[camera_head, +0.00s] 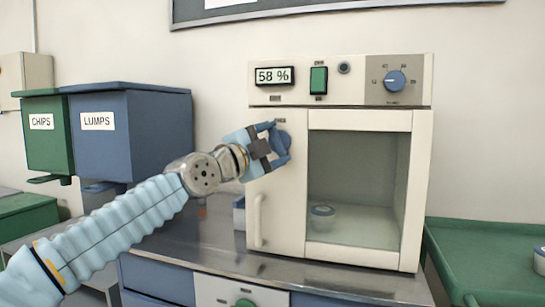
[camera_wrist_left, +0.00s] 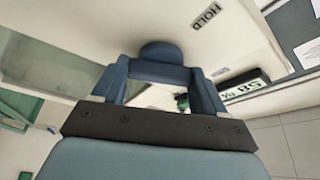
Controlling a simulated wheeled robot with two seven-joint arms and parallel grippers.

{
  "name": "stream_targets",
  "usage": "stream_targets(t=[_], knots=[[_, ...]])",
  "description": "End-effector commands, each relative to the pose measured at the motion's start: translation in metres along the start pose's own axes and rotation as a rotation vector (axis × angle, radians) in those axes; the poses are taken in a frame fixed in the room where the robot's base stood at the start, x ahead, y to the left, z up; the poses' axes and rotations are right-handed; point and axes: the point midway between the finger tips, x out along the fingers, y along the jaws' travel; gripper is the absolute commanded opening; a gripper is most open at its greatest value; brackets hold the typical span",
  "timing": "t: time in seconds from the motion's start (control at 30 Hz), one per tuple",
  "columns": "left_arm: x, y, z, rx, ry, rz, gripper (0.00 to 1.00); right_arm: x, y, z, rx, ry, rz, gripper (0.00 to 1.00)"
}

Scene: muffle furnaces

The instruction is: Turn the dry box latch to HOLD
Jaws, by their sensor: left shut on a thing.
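The dry box (camera_head: 328,180) is a cream cabinet with a glass door, standing on a metal bench. Its latch is a round blue knob (camera_head: 283,143) on the front panel left of the glass, under a small label. My left gripper (camera_head: 276,143) is shut on this latch, one finger above and one below it. In the left wrist view the latch (camera_wrist_left: 161,52) sits between the two blue fingers of my gripper (camera_wrist_left: 160,78). The label HOLD (camera_wrist_left: 209,17) shows on the panel beyond it. The latch's pointer cannot be made out. My right gripper is not in view.
The dry box carries a 58 % display (camera_head: 274,76), a green switch (camera_head: 318,80) and a blue dial (camera_head: 395,81). A door handle (camera_head: 258,221) is below the latch. A small lidded jar (camera_head: 322,217) stands inside. CHIPS (camera_head: 46,135) and LUMPS (camera_head: 130,135) bins are at left, a green tray (camera_head: 490,255) at right.

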Motion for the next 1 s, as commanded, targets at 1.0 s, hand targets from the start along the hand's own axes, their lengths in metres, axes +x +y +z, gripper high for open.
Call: stream_targets(t=[1.0], knots=[[0.002,0.004,-0.003,-0.862,-0.003,-0.354,0.42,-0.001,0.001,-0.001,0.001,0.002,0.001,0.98]])
